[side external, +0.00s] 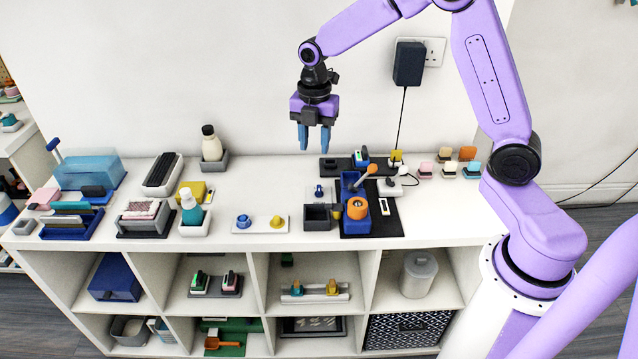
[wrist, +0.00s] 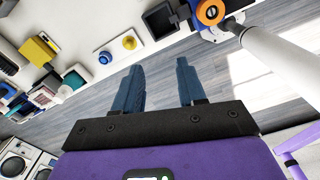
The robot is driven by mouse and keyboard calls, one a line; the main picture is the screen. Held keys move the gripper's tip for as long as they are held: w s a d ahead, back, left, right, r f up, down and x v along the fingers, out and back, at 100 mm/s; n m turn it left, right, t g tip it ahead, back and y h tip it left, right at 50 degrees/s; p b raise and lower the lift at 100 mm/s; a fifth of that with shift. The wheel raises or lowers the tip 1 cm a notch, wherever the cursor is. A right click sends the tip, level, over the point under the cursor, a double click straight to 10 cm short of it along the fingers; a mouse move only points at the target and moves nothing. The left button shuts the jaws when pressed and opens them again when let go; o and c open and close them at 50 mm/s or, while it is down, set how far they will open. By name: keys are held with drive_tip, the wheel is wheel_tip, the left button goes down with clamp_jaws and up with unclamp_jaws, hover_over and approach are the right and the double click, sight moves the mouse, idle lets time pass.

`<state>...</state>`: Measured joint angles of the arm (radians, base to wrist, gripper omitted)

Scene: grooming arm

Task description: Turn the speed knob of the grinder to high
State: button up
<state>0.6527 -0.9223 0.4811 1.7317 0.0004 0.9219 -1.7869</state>
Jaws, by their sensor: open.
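A blue machine with an orange wheel (side external: 357,208) and an orange-tipped lever stands on a black mat right of centre on the shelf top; it looks like the grinder. The orange wheel also shows at the top edge of the wrist view (wrist: 210,12). I cannot tell for sure which part is its speed knob. A small blue knob (side external: 318,190) on a pale plate sits just left of the machine. My gripper (side external: 314,140) hangs fingers down, open and empty, above and behind the machine, touching nothing. Its two blue fingers are apart in the wrist view (wrist: 160,68).
A white plate with a blue knob (side external: 244,221) and a yellow knob (side external: 277,222) lies left of the machine. A dark open box (side external: 317,217) stands against its left side. A white bottle (side external: 211,143) stands at the back. A cable (side external: 403,125) hangs from the wall plug.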

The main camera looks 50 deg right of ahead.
sight(319, 187)
drive_tip(key=w+d+f+n, duration=0.3)
drive_tip(key=w+d+f, duration=0.2)
drive_tip(key=w+d, duration=0.3)
drive_tip(key=f, duration=1.1)
drive_tip(key=s+d+f, duration=0.1)
drive_tip(key=f, duration=0.5)
clamp_jaws()
